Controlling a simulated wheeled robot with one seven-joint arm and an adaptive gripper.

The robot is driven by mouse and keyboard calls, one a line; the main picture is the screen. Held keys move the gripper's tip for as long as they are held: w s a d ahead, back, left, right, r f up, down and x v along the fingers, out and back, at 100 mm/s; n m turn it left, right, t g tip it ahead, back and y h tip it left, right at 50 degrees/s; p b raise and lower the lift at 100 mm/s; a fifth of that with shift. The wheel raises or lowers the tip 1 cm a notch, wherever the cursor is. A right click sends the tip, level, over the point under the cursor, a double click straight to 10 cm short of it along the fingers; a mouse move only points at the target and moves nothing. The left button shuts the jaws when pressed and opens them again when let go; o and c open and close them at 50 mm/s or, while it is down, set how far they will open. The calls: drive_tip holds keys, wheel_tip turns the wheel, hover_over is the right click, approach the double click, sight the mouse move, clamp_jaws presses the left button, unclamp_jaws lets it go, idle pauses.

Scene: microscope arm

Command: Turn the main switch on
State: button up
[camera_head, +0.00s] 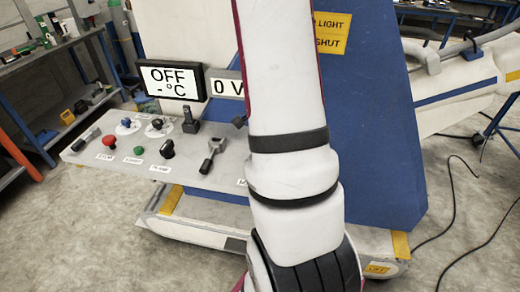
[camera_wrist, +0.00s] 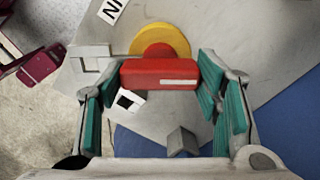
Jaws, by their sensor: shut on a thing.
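The main switch shows in the wrist view as a red bar handle (camera_wrist: 160,73) on a round yellow base (camera_wrist: 176,37), fixed to a grey panel. The white mark on the bar lies crosswise in the picture. My gripper (camera_wrist: 156,76) has its teal-padded fingers on either side of the red handle and is shut on it. In the head view my arm covers the switch and the gripper. The display (camera_head: 171,80) reads "OFF" and "- °C", and the display beside it (camera_head: 228,87) shows "0 V", partly covered by my arm.
A blue panel (camera_head: 375,130) stands on the right. Cables lie on the floor at right.

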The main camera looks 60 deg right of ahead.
drive_tip(key=m, duration=0.3)
drive_tip(key=shift+m, duration=2.3)
drive_tip(key=o, duration=1.7)
wheel_tip(320, 180, up, 12)
